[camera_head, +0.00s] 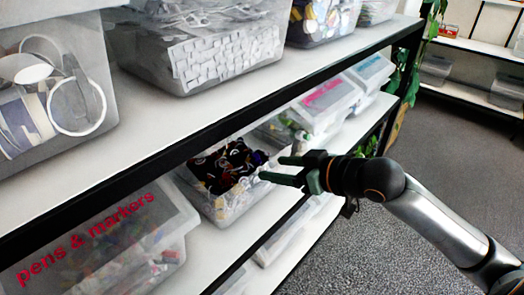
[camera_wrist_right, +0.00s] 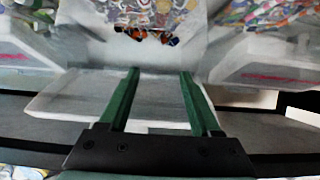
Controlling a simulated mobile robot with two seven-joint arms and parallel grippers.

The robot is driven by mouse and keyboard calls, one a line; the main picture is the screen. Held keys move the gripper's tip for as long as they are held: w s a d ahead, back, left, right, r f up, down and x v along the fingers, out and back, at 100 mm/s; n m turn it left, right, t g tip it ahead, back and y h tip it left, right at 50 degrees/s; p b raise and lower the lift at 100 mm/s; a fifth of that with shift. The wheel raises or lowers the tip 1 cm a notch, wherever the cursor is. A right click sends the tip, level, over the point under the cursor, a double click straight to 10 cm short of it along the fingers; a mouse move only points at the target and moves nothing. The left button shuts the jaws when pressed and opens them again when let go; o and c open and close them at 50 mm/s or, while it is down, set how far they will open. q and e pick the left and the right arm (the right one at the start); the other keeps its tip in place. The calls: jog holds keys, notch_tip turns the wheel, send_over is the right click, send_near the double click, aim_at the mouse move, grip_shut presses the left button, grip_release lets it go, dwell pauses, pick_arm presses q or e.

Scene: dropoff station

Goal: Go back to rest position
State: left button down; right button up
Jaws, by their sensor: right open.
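My right gripper (camera_head: 275,168) is open and empty, with its two green fingers apart. It reaches in from the right, in front of an open clear bin (camera_head: 221,208) on the lower shelf that holds dark and coloured small items (camera_head: 228,166). In the right wrist view the gripper (camera_wrist_right: 158,75) points toward the bin (camera_wrist_right: 150,55), and nothing is between its fingers. My left gripper is in neither view.
A lidded bin marked "pens & markers" (camera_head: 95,245) stands on the lower shelf at the left. Several clear bins line the upper shelf (camera_head: 200,110). The black shelf edge (camera_head: 215,128) runs above my right gripper. Open carpet (camera_head: 375,240) lies at the right.

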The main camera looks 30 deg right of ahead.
jog(key=shift+f, duration=0.1)
jog(key=s+a+f+m+h+p, duration=0.1)
jog(key=s+f, duration=0.1)
jog(key=f, duration=0.8)
jog(key=s+f+m+p, duration=0.1)
jog(key=s+f+m, duration=0.15)
jog(key=f, duration=0.75)
pick_arm(q)
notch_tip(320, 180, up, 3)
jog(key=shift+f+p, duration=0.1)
jog(key=shift+p, duration=0.3)
pick_arm(e)
jog(key=s+a+f+g+h, duration=0.1)
jog(key=s+a+f+g, duration=0.1)
jog(key=s+a+f, duration=0.4)
jog(key=s+f+n, duration=0.1)
jog(key=s+f, duration=0.4)
jog(key=s, duration=0.1)
jog(key=shift+s+a+f+g, duration=0.15)
jog(key=shift+s+f+g, duration=0.15)
jog(key=shift+s, duration=0.05)
